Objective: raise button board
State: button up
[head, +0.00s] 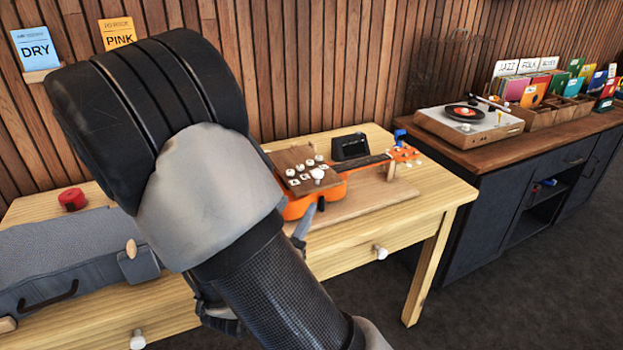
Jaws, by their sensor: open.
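The button board (299,164) is a dark wooden plate with several white knobs. It lies over the body of an orange ukulele (336,197), and its left part is hidden behind my arm. The ukulele rests on a light wooden base (380,203), its neck pointing right over a small support. My gripper (310,212) is open, near the front edge of the ukulele body and just below the board in the picture. Its rear part is hidden by my arm. I cannot tell whether a finger touches the ukulele or the board.
A black box-like device (350,147) stands behind the ukulele neck. A grey case (70,255) and a red round object (72,199) are on the left of the wooden table (440,190). A dark cabinet (500,185) with a turntable (468,118) stands right. The table's right end is clear.

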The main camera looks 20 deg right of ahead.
aim_at(316, 177)
jog(key=b+x, duration=0.1)
jog(key=x, duration=1.2)
jog(key=shift+w+d, duration=0.25)
jog(key=shift+w, duration=0.05)
jog(key=shift+c, duration=0.3)
grip_shut()
